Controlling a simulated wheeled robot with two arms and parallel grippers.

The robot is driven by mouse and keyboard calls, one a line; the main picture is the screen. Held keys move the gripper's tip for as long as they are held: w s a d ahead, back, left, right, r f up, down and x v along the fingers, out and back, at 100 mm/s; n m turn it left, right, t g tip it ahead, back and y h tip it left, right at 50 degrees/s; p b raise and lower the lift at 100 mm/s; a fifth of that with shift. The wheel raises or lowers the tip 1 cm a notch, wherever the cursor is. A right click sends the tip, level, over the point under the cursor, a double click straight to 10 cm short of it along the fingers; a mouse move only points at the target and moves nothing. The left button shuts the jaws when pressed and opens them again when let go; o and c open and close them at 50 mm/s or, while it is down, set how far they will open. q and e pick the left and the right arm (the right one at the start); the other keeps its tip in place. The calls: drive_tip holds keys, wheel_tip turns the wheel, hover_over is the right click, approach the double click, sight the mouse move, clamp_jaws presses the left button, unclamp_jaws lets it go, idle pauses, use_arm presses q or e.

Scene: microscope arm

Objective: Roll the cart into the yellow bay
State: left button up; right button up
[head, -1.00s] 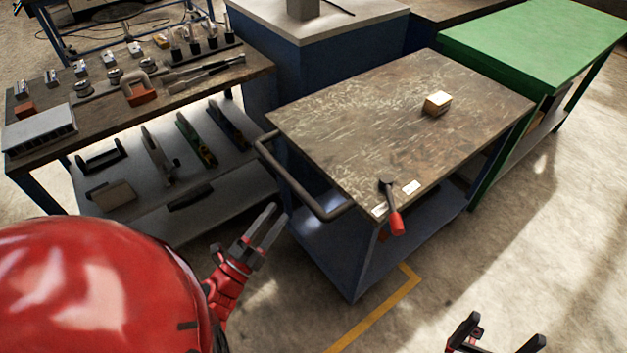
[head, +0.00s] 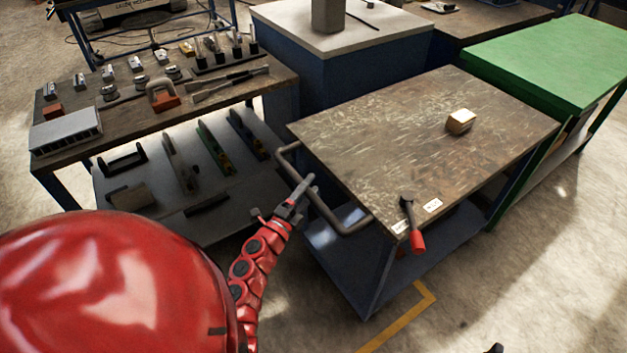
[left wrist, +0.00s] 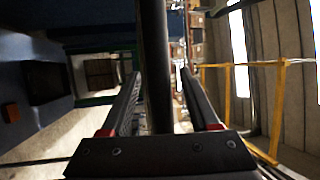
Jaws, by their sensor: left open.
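The cart (head: 400,120) has a worn brown top, a blue frame and a lower shelf. Its dark tubular handle (head: 322,208) is on the left side, and it also shows as a dark bar in the left wrist view (left wrist: 155,60). My left gripper (head: 303,187) is open at the handle, with the bar between its fingers in the left wrist view; contact cannot be told. A yellow floor line (head: 400,325), part of a bay marking, shows by the cart's near corner. Only a dark tip of my right gripper (head: 495,348) shows at the bottom edge.
A small box (head: 460,121) and a red-handled lever (head: 415,235) are on the cart. A tool bench (head: 215,105) stands left, a blue cabinet (head: 345,70) behind, and a green-topped table (head: 560,60) close on the right. The floor in front is clear.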

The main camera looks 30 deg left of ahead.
use_arm(q)
drive_tip(key=shift+w+r, duration=0.15)
drive_tip(key=shift+w, duration=1)
clamp_jaws()
idle(0.6)
